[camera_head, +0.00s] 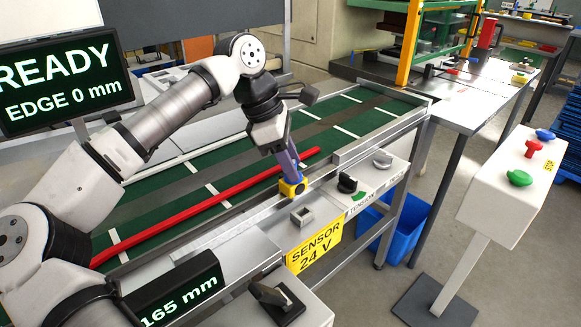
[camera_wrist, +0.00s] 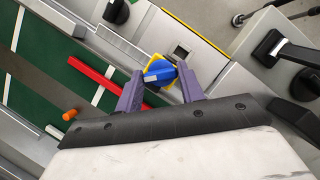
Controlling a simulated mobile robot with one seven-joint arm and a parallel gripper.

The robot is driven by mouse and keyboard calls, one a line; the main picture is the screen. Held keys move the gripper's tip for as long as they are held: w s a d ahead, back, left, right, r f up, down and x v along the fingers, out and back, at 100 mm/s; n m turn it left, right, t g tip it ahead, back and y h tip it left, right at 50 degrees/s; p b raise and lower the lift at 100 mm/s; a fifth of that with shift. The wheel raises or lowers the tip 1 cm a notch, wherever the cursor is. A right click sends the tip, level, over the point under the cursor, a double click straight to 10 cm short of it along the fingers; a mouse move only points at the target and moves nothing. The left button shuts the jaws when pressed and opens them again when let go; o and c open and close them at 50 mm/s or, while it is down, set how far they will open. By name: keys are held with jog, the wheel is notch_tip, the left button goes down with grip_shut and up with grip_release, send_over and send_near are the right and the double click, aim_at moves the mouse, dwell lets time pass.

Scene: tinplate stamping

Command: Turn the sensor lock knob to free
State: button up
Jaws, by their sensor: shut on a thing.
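The sensor lock knob (camera_wrist: 159,73) is a blue bar-shaped knob on a yellow base, seen in the wrist view between my two purple fingers. In the head view its yellow base (camera_head: 292,188) shows on the conveyor's front rail, under my fingertips; the blue part is mostly hidden there. My gripper (camera_head: 290,174) points down at the rail and is shut on the knob, one finger on each side. It also shows in the wrist view (camera_wrist: 160,78). I cannot read any lock or free marking by the knob.
A yellow "SENSOR 24 V" label (camera_head: 314,249) and small square socket (camera_head: 302,215) are close by. A black tension knob (camera_head: 347,184) and grey knob (camera_head: 382,159) are to the right. A black-handled switch (camera_head: 278,298) is in front. A red bar (camera_head: 200,208) lies along the green belt.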

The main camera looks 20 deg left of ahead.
jog(key=n+t+b, duration=0.1)
jog(key=n, duration=0.1)
jog(key=n+y+b, duration=0.1)
jog(key=n+b, duration=0.1)
jog(key=n, duration=0.1)
jog(key=shift+s+f+n+t+b, duration=0.15)
jog(key=shift+n+t+b, duration=0.15)
jog(key=shift+t, duration=0.1)
jog(key=shift+d+n+t+y+b, duration=0.1)
jog(key=shift+n+t+y+b, duration=0.35)
jog(key=shift+n+b, duration=0.75)
jog(key=shift+n, duration=0.5)
jog(key=o, duration=1)
jog(key=shift+r+p, duration=0.25)
jog(key=shift+p, duration=0.05)
jog(key=p+v, duration=0.9)
jog(key=v, duration=0.4)
jog(key=shift+s+r, duration=0.2)
jog(key=shift+r, duration=0.1)
